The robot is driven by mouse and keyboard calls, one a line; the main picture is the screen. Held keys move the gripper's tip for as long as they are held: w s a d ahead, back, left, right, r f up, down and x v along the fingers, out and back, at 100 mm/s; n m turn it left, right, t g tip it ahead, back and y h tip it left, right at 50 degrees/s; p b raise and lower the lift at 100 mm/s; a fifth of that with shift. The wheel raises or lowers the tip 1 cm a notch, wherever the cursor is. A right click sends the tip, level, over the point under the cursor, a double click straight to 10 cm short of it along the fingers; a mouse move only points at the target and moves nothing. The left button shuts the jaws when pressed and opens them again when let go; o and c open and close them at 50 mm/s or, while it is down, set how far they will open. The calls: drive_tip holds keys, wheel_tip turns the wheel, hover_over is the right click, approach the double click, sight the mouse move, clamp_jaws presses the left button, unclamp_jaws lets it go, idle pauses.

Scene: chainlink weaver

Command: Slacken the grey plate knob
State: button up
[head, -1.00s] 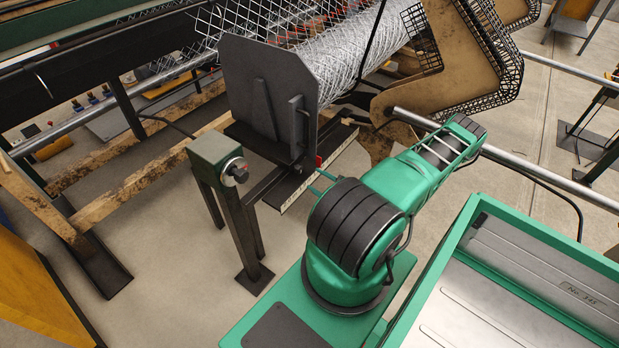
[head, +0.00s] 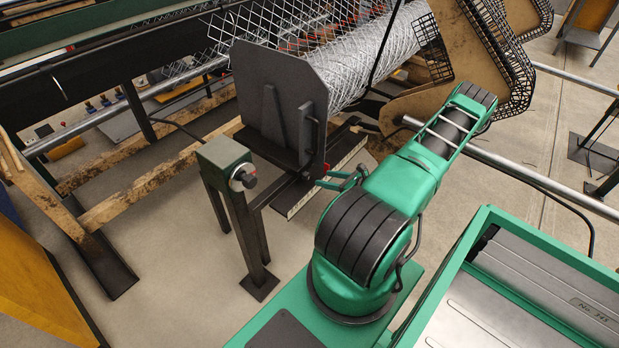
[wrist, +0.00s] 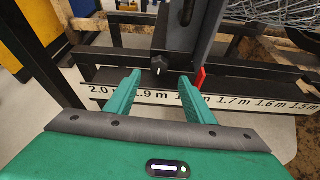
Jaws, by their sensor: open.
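The grey plate (head: 275,95) stands upright at the end of the mesh roll. Its dark knob (wrist: 159,65) sits low on the plate's mount, left of a red pointer (wrist: 199,77), in the wrist view. My gripper (wrist: 160,78) is open, its green fingers pointing at the knob. The knob appears between the fingertips in the picture; I cannot tell how much gap is left in depth. In the head view my gripper (head: 328,180) is beside the foot of the plate, and the knob is too small to make out clearly.
A white length scale (wrist: 215,98) runs below the knob. A post with a green box and a dial knob (head: 243,178) stands left of the plate. The mesh roll (head: 365,55) lies behind. A green-rimmed tray (head: 455,262) is at the right.

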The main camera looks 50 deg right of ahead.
sight(309, 176)
drive_tip(key=x, duration=0.8)
drive_tip(key=shift+w+f, duration=0.1)
drive_tip(key=shift+w, duration=0.3)
drive_tip(key=c, duration=1)
